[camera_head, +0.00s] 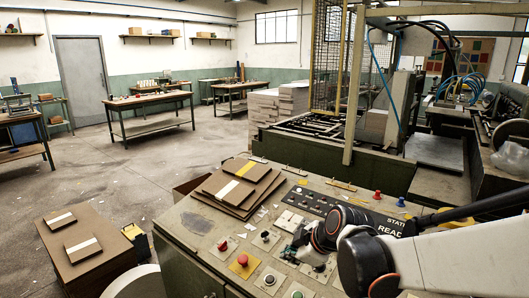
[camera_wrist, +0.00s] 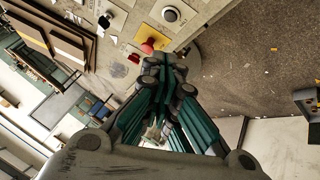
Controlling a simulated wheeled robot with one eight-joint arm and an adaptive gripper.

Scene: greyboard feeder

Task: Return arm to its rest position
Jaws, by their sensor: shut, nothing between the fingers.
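In the wrist view my gripper (camera_wrist: 168,68) has its teal fingers drawn together at the tips, with nothing between them. It hangs over the control panel's edge, close to a red button (camera_wrist: 147,46). In the head view my white and black arm comes in from the right over the control panel (camera_head: 200,222).
Brown boards (camera_head: 236,188) lie stacked on the panel, left of my arm. Several buttons, among them a red one on a yellow plate (camera_head: 242,261), stand up from it. The floor (camera_head: 150,165) beyond is open.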

